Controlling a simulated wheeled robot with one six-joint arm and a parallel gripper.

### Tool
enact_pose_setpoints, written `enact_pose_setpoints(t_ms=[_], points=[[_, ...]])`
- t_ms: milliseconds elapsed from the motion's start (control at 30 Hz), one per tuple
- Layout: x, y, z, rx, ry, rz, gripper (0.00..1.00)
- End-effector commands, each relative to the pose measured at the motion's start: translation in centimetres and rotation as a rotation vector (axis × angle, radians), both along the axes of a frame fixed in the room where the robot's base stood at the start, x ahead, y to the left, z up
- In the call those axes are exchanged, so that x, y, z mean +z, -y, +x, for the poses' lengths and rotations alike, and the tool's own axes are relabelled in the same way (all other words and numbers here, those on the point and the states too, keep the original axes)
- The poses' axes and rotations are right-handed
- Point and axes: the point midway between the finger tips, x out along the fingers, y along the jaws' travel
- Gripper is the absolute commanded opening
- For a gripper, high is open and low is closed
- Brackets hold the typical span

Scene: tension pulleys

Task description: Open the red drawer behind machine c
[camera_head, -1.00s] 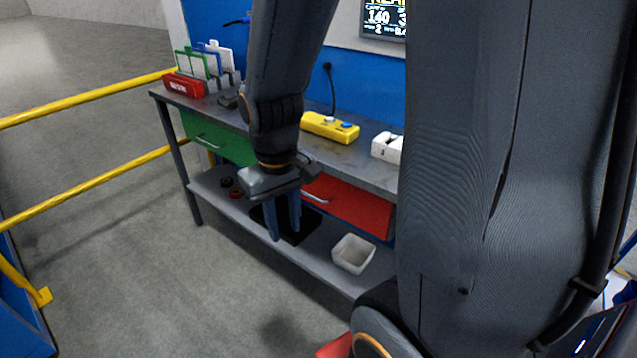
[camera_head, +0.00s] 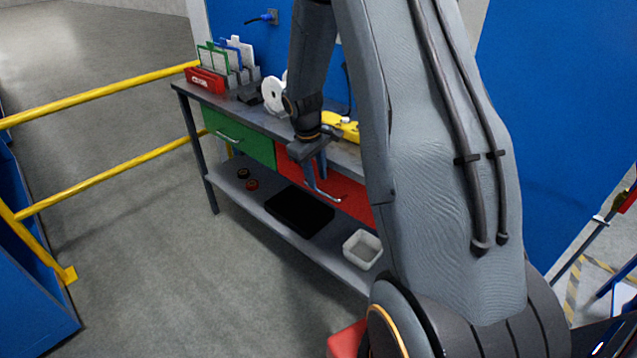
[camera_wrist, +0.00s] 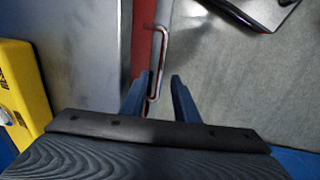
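The red drawer (camera_head: 352,199) sits under the worktop, right of the green drawer (camera_head: 240,138), and looks closed. Its silver bar handle (camera_head: 330,197) runs along the front. My gripper (camera_head: 316,177) is at the left end of this handle, pointing down, and hides part of the drawer front. In the wrist view my gripper (camera_wrist: 159,88) is open, its two blue fingers apart. The handle (camera_wrist: 161,50) reaches down between them, closer to the left finger. Whether it touches that finger I cannot tell. The red drawer's edge (camera_wrist: 141,45) shows left of the handle.
The lower shelf holds a black mat (camera_head: 299,212), a white bin (camera_head: 362,249) and small round parts (camera_head: 251,185). On the worktop are a yellow box (camera_head: 342,124), a white disc (camera_head: 274,95) and a red rack (camera_head: 206,81). Yellow rails (camera_head: 100,98) stand left; floor in front is clear.

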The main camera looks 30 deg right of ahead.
Motion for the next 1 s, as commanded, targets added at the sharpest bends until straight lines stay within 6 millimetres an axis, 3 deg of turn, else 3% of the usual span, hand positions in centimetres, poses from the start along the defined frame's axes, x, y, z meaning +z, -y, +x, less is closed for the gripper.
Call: enact_pose_setpoints(t_ms=[300,633,800,1000], points=[[-3.2,0.6,0.1,0.000,-0.001,0.001,0.28],[-3.5,0.6,0.2,-0.001,0.001,0.000,0.28],[-3.5,0.6,0.2,-0.001,0.000,0.000,0.00],[-3.5,0.6,0.2,-0.001,0.000,0.001,0.00]])
